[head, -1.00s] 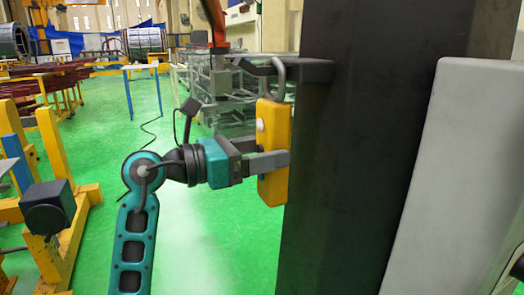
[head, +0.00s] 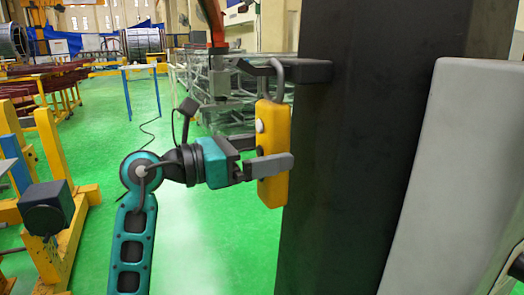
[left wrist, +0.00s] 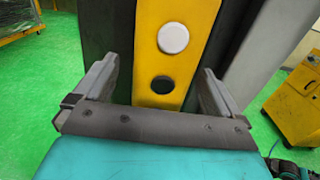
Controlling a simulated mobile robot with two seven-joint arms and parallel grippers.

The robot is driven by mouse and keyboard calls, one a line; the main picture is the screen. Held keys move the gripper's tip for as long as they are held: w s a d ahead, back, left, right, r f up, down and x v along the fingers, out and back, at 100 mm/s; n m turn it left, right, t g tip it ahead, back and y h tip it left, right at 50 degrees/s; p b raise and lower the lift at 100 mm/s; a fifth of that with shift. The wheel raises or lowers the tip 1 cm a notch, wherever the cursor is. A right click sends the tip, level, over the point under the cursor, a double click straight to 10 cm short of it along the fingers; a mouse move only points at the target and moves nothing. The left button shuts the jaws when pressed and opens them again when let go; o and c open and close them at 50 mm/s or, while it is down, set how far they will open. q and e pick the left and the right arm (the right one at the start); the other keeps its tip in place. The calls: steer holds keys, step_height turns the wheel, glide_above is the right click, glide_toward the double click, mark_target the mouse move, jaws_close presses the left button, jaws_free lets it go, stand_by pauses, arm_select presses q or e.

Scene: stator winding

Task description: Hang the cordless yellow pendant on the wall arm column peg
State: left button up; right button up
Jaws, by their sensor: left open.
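The yellow pendant (head: 272,135) is upright beside the dark column (head: 345,170), with a white and a dark round button on its face. Its grey hook (head: 279,66) loops up at the peg (head: 308,71) that sticks out from the column, and the pendant appears to hang from it. My left gripper (head: 275,158) is open, with its fingers on either side of the pendant's lower part. In the left wrist view, the pendant (left wrist: 172,65) stands between the spread fingers of the left gripper (left wrist: 160,80), with gaps on both sides. My right gripper is not in view.
A light grey panel (head: 455,170) stands right of the column. Yellow frames (head: 55,165) and a dark box (head: 47,207) are at the left. Metal racks (head: 225,95) stand behind. Green floor between the left frames and the column is clear.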

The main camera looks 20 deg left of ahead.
arm_select(q)
steer(key=shift+f, duration=0.1)
steer(key=b+v, duration=0.1)
steer(key=v, duration=1.2)
steer(key=shift+b, duration=0.35)
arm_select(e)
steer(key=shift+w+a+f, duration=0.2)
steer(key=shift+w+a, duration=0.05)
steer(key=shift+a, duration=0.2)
arm_select(q)
steer(key=shift+d, duration=0.1)
